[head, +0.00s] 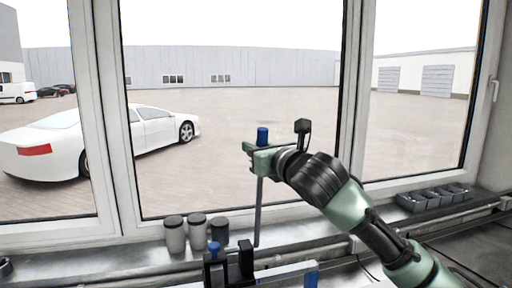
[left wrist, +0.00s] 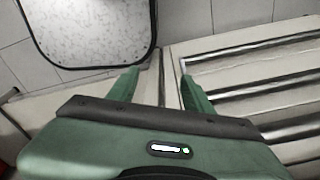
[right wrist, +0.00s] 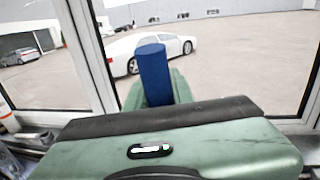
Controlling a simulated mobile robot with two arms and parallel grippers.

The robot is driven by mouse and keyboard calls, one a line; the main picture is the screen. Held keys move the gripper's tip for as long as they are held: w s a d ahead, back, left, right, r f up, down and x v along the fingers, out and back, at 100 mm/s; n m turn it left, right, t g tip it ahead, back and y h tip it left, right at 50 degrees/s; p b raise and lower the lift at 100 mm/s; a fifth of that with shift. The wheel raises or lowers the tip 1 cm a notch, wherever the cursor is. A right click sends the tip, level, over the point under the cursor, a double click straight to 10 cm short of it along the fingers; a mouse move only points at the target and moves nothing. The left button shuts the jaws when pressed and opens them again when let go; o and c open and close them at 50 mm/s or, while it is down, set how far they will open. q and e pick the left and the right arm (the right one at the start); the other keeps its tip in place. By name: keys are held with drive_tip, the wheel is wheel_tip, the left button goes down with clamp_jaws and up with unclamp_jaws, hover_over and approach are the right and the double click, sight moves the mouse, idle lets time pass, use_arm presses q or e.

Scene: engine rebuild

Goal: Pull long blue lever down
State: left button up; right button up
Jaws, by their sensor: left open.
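The long blue lever has a blue grip (head: 262,136) on top of a long thin grey rod (head: 258,215) that stands nearly upright in front of the window. My right gripper (head: 262,151) is at the upper end of the lever, with its fingers around the blue grip, hiding the grip's lower part. In the right wrist view the blue grip (right wrist: 153,72) rises between the green fingers, which look closed on it. My left gripper (left wrist: 158,82) is open and empty in its wrist view, and is outside the head view.
A shorter blue-topped part (head: 214,248) on a black mount stands left of the rod. Grey canisters (head: 175,236) stand on the sill. A grey tray of cups (head: 432,198) sits at the right. The left wrist view shows a framed speckled panel (left wrist: 90,30) and slatted surfaces (left wrist: 260,80).

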clamp_jaws()
use_arm(q)
drive_tip(key=shift+s+a, duration=0.2)
drive_tip(key=shift+s, duration=0.35)
drive_tip(key=shift+f, duration=0.15)
idle(0.5)
wheel_tip(320, 180, down, 20)
drive_tip(key=b, duration=2)
drive_tip(key=shift+f+b, duration=0.2)
drive_tip(key=shift+b, duration=0.1)
use_arm(e)
drive_tip(key=s+d+f+n+t+y, duration=0.1)
drive_tip(key=s+f+t+y, duration=0.1)
drive_tip(key=s, duration=0.6)
drive_tip(key=s+d+f+n+t+y, duration=0.1)
drive_tip(key=s+f+t, duration=0.3)
drive_tip(key=s, duration=0.4)
drive_tip(key=shift+d+f+y, duration=0.25)
drive_tip(key=shift+d+y, duration=0.15)
drive_tip(key=shift+d, duration=0.2)
use_arm(q)
drive_tip(key=shift+w, duration=0.1)
